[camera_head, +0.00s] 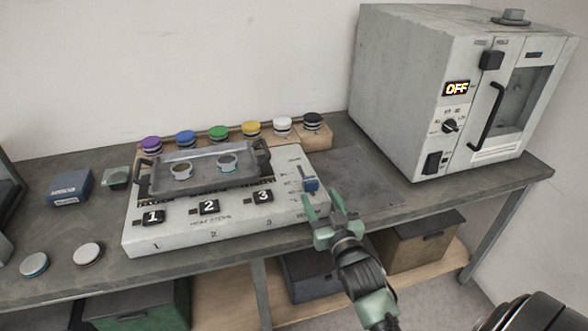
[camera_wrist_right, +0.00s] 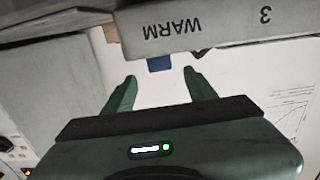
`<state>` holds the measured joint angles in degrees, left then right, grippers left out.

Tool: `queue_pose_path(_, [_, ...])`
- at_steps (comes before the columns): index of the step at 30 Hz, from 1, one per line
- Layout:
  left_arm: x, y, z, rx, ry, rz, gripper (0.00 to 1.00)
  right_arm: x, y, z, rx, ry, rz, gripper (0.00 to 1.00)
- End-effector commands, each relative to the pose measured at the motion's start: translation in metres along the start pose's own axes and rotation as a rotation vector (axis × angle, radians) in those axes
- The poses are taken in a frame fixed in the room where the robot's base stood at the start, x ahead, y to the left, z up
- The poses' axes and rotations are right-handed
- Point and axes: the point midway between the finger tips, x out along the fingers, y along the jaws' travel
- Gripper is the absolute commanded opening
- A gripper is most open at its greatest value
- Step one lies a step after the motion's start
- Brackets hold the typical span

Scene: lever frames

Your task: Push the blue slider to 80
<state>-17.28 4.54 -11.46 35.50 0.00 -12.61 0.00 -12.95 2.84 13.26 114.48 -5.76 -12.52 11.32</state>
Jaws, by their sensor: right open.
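The blue slider (camera_head: 311,184) is a small blue knob on a vertical scale at the right end of the white control panel (camera_head: 190,236). The numbers on its scale are too small to read. My right gripper (camera_head: 325,201) is open and empty, just in front of the slider at the panel's front right edge. In the right wrist view the blue slider (camera_wrist_right: 159,63) shows beyond the panel edge marked WARM, between the two open fingers (camera_wrist_right: 160,78) but farther off. I cannot tell whether a finger touches it. My left gripper is not in view.
A grey tray (camera_head: 196,179) with two small jars sits on the panel. Several colored-lid jars stand on a rack (camera_head: 325,139) behind. A grey oven reading OFF (camera_head: 405,95) stands at the right. Bare bench (camera_head: 365,175) lies between panel and oven.

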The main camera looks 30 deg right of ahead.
Motion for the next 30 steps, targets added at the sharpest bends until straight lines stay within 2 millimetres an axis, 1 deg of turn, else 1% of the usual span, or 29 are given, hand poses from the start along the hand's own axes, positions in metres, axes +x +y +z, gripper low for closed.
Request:
queue_pose_path(2, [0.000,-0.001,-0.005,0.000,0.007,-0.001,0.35,0.002,0.000,0.000,0.000,0.000,0.000,0.56])
queue_pose_path(5, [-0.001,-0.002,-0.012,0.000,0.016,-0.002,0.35,0.011,0.000,0.000,-0.001,0.001,-0.001,0.56])
queue_pose_path(6, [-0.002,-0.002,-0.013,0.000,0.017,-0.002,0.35,0.017,0.000,-0.001,-0.001,0.001,-0.001,0.56])
queue_pose_path(8, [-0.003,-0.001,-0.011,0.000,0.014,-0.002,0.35,0.027,0.000,-0.001,-0.001,0.001,-0.001,0.56])
queue_pose_path(12, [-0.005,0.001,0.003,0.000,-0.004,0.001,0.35,0.051,0.000,-0.001,-0.001,0.000,-0.001,0.56])
queue_pose_path(14, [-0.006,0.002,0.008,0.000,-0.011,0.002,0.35,0.059,0.000,0.000,-0.001,0.000,-0.001,0.56])
queue_pose_path(18, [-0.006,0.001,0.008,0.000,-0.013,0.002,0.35,0.073,-0.001,0.001,-0.001,-0.001,-0.001,0.56])
queue_pose_path(22, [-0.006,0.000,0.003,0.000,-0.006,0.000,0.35,0.078,-0.001,0.001,-0.001,-0.001,-0.002,0.56])
queue_pose_path(28, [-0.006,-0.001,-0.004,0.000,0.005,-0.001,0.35,0.078,-0.001,0.001,-0.001,-0.002,-0.002,0.56])
queue_pose_path(29, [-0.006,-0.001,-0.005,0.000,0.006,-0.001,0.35,0.078,-0.001,0.001,-0.001,-0.002,-0.002,0.54])
queue_pose_path(30, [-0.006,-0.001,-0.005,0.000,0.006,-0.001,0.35,0.078,-0.001,0.001,-0.001,-0.002,-0.002,0.42])
